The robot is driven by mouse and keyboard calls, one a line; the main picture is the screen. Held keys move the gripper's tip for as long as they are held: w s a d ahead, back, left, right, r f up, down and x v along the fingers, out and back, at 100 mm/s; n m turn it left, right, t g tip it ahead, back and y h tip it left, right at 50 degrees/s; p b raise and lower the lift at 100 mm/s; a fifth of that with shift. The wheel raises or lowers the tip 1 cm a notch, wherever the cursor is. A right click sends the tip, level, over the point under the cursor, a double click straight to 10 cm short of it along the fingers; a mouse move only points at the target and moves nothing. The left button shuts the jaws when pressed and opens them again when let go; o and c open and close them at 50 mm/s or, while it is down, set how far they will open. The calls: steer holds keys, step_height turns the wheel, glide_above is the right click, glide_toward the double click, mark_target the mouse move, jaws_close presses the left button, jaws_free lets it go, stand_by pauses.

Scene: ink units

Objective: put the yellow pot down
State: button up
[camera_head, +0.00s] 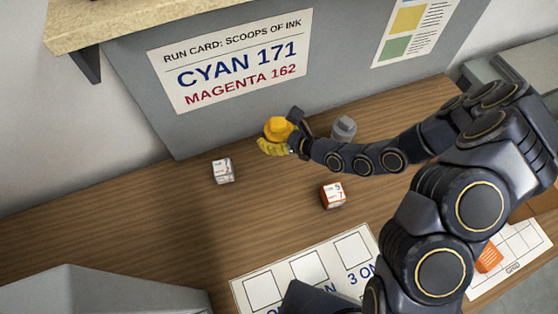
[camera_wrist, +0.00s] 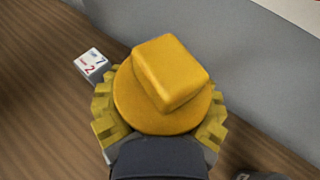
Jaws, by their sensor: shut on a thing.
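The yellow pot (camera_head: 278,128), a round body with a blocky knob on top, is near the back of the wooden table, by the grey panel. My gripper (camera_head: 273,147) is shut on it. In the wrist view the yellow pot (camera_wrist: 140,106) sits between my yellow fingers, one on each side, its knob facing the camera. It looks roughly upright. Its underside is hidden, so I cannot tell whether it touches the table.
A grey pot (camera_head: 344,129) stands close to the right of my gripper. A white cube (camera_head: 222,170) and an orange-and-white cube (camera_head: 333,195) lie in front. A card with squares (camera_head: 285,262) lies nearer. An orange piece (camera_head: 488,257) is at right. The table's left is clear.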

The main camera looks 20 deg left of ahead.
mark_target(273, 159)
steer(key=shift+f, duration=4.4)
steer(key=shift+f, duration=0.15)
steer(key=o, duration=1.3)
steer(key=v, duration=0.3)
steer(key=shift+w+d+r, duration=0.15)
steer(key=shift+d+r, duration=0.05)
steer(key=shift+r, duration=0.15)
step_height(273, 159, up, 5)
steer(key=shift+a+r, duration=0.1)
steer(key=shift+a, duration=0.05)
steer(key=shift+r, duration=0.65)
steer(key=shift+r, duration=0.1)
